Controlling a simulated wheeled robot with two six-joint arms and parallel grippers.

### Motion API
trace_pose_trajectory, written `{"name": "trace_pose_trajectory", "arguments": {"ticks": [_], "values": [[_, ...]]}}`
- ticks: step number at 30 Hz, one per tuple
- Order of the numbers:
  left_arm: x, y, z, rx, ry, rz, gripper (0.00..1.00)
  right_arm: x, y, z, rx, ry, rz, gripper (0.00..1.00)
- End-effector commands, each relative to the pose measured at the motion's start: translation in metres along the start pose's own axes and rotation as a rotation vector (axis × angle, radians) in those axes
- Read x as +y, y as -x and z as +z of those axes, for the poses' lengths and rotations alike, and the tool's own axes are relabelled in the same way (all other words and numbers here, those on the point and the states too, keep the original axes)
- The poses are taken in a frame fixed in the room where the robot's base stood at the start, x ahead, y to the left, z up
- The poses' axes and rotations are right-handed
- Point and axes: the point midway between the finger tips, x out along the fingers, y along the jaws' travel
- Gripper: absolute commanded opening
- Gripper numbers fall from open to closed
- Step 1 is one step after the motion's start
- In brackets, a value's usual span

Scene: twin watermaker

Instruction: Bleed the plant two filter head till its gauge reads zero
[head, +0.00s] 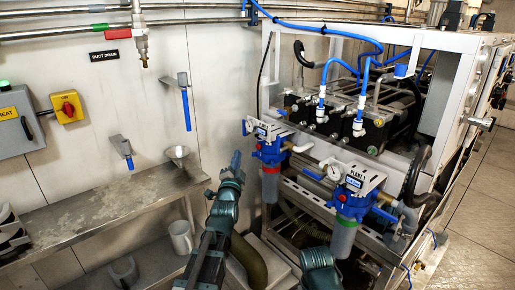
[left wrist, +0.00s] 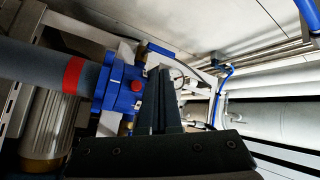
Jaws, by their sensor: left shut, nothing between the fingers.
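The left filter head (head: 271,152) is blue, with a red band on the housing below it; its label is too small to read. In the left wrist view the blue head (left wrist: 122,88) lies sideways, with a red button (left wrist: 137,85) and a white-faced gauge (left wrist: 178,73). The gauge is partly hidden by my fingers and its reading cannot be told. My left gripper (head: 236,160) is shut and empty, just left of this filter in the head view; its fingers also show in the left wrist view (left wrist: 167,95).
A second blue filter head (head: 350,202) with a green band and its own gauge (head: 334,173) stands to the right. A steel shelf (head: 95,215) with a funnel (head: 177,153) above is on the left. Blue hoses and the frame (head: 440,40) crowd the back right.

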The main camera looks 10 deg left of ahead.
Motion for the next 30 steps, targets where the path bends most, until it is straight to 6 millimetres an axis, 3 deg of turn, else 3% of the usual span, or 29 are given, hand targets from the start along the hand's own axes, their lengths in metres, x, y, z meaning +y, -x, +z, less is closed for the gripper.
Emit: {"name": "trace_pose_trajectory", "arguments": {"ticks": [3,12,30], "values": [[0.01,-0.015,-0.009,0.002,0.002,0.0,0.0,0.0,0.0,0.0,0.0,0.0,0.0,0.42],[0.026,-0.036,-0.025,0.001,0.001,0.001,0.0,0.0,0.0,0.0,0.0,0.0,0.0,0.42],[0.03,-0.041,-0.03,0.0,0.0,0.0,0.0,0.0,0.0,0.0,0.0,0.0,0.0,0.42]]}}
